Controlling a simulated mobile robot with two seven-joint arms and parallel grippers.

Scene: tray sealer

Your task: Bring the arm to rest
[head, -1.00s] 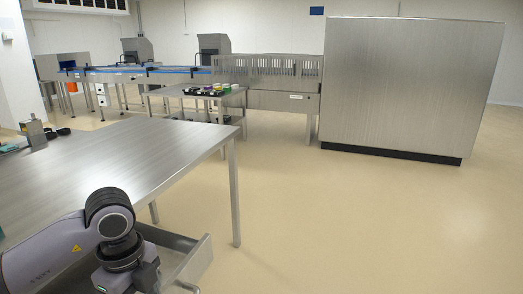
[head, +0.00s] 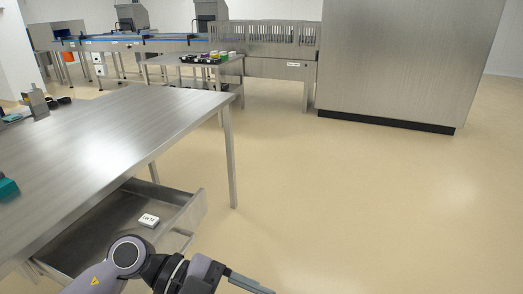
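My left arm comes in at the bottom of the head view, in front of an open metal drawer (head: 190,212). The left gripper (head: 250,284) points to the lower right, over the floor beside the drawer. A thin grey finger part shows, partly cut off by the bottom edge, so I cannot tell whether it is open or shut. My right gripper is not in view. A small white block with dark lettering (head: 149,220) lies inside the drawer, apart from the gripper.
The steel table (head: 110,130) stands above the drawer, with a teal object (head: 8,189) at its left edge. A large steel cabinet (head: 410,60) stands at the back right. The beige floor (head: 350,200) is clear in the middle and right.

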